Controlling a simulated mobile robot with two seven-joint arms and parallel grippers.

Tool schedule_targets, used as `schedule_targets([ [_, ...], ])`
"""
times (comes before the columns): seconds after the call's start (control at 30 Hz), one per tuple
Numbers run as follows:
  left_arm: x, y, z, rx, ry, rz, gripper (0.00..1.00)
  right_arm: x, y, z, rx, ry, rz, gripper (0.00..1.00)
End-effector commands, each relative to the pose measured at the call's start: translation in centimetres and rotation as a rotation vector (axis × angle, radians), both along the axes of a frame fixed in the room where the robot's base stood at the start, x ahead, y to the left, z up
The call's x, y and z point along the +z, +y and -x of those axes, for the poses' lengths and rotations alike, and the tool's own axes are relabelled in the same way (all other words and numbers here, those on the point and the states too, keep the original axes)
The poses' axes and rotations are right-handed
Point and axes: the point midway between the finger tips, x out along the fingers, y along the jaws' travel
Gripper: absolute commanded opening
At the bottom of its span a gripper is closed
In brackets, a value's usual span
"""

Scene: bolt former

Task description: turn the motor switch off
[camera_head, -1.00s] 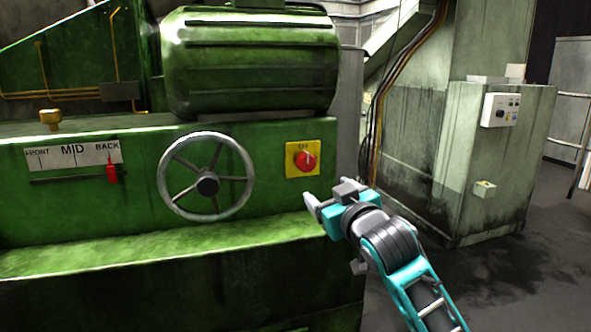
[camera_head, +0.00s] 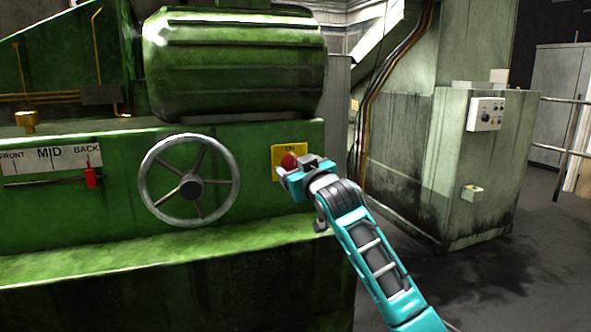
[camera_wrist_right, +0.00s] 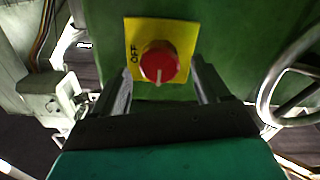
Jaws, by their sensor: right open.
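The motor switch is a red round knob (camera_head: 288,161) on a yellow plate (camera_head: 276,151) on the green machine front, right of the handwheel. In the right wrist view the knob (camera_wrist_right: 159,63) faces me, its white mark pointing down in the picture; the word OFF stands at the plate's left side. My right gripper (camera_head: 295,171) is open and empty in front of the switch, hiding part of the plate in the head view. In the wrist view its fingers (camera_wrist_right: 162,80) stand left and right of the knob, apart from it. My left gripper is not in view.
The grey handwheel (camera_head: 190,187) sits left of the switch, with a red slider (camera_head: 90,177) farther left. A green ledge (camera_head: 180,245) juts out below. A grey cabinet with a control box (camera_head: 486,114) stands at the right, beyond open floor.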

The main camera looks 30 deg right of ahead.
Motion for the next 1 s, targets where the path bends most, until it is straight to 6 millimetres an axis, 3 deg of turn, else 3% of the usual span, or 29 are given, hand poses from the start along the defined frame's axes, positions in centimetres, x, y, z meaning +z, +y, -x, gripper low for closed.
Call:
schedule_targets([
  [0.2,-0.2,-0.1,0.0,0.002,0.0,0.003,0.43,0.0,-0.3,-1.4,0.0,-0.001,-0.001,0.75],
  [0.53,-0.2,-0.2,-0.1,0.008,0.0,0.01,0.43,0.0,-0.4,-1.6,0.001,0.0,-0.001,0.75],
  [1.0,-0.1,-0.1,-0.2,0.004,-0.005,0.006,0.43,0.0,-0.4,-1.6,0.001,0.0,-0.001,0.3],
])
